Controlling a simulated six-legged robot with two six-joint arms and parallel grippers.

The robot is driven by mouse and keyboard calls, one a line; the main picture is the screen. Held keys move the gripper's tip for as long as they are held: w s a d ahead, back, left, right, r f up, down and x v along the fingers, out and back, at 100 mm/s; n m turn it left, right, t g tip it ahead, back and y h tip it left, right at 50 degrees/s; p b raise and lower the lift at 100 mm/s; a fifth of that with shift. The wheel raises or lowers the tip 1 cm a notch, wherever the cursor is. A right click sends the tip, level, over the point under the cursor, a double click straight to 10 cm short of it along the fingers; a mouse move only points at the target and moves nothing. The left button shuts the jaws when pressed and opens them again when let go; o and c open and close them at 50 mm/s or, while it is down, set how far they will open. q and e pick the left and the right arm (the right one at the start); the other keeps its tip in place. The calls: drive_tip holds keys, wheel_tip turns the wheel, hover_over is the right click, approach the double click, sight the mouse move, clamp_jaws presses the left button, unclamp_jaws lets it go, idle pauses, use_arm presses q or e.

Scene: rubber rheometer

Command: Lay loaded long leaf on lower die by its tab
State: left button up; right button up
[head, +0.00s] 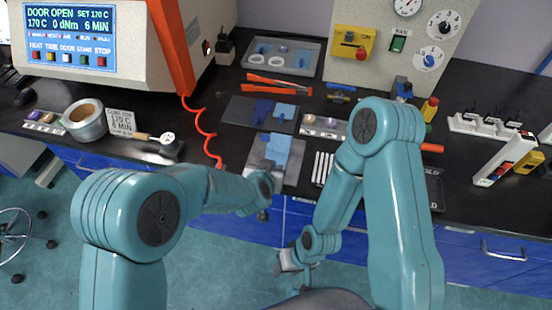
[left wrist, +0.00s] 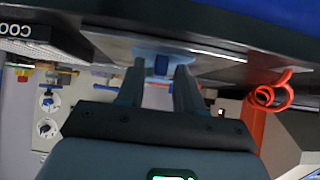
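A light-blue leaf (head: 277,150) lies on a grey plate (head: 259,153) near the table's front edge. In the left wrist view, which is upside down, the leaf (left wrist: 190,58) shows with a darker blue tab (left wrist: 161,66). My left gripper (left wrist: 158,80) points at the tab, its fingers apart on either side with a visible gap. In the head view my left gripper (head: 264,188) is at the plate's front edge, partly hidden by its own arm. My right gripper (head: 290,262) hangs low in front of the table; its fingers are unclear. The lower die is not visible.
The rheometer (head: 115,55) stands at the back left; its display reads door open, 170 C. Orange tweezers (head: 275,85), a dark mat (head: 238,112) with blue pieces and a grey tray (head: 310,50) lie behind the plate. A red coiled cord (head: 206,130) hangs left of it.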

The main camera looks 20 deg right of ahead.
use_arm(q)
drive_tip(key=shift+f, duration=0.1)
drive_tip(key=shift+c, duration=0.3)
drive_tip(key=shift+a, duration=0.1)
clamp_jaws()
drive_tip(key=shift+r+p, duration=0.45)
drive_tip(key=shift+r, duration=0.05)
drive_tip(key=shift+s, duration=0.1)
